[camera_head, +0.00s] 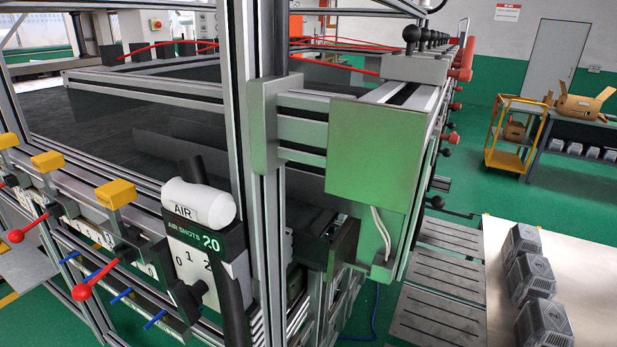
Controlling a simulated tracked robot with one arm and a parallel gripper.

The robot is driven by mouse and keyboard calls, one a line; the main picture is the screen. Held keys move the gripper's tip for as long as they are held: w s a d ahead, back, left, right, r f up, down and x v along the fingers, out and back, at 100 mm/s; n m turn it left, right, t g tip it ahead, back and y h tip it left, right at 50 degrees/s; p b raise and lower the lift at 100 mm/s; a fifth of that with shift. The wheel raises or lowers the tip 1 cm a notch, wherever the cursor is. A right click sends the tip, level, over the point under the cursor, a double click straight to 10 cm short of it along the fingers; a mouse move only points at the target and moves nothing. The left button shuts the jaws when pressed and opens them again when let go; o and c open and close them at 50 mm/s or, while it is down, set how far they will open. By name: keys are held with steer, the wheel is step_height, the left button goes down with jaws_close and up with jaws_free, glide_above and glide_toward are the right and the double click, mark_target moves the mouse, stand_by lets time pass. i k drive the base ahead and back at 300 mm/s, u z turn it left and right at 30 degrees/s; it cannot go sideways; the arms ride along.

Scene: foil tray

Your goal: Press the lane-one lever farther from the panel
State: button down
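A panel reading "AIR SHOTS 20" (207,243) stands at the left front, with a 0-1-2 scale below. Left of the panel, levers with red balls (82,292) stick out under yellow blocks (117,193). A black knob (188,295) shows beside the scale. On the far right side, a row of levers has black balls (411,34) and red handles (461,74). I cannot tell which lever is lane one. My gripper is not in view.
An aluminium post (257,140) and a green-grey box (376,150) stand in the middle foreground. A yellow cart (510,140) stands behind on green floor.

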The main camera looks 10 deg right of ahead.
mark_target(465, 75)
steer(key=k, duration=1.35)
steer(key=z, duration=0.35)
steer(key=i, duration=1.85)
steer(key=u, duration=0.35)
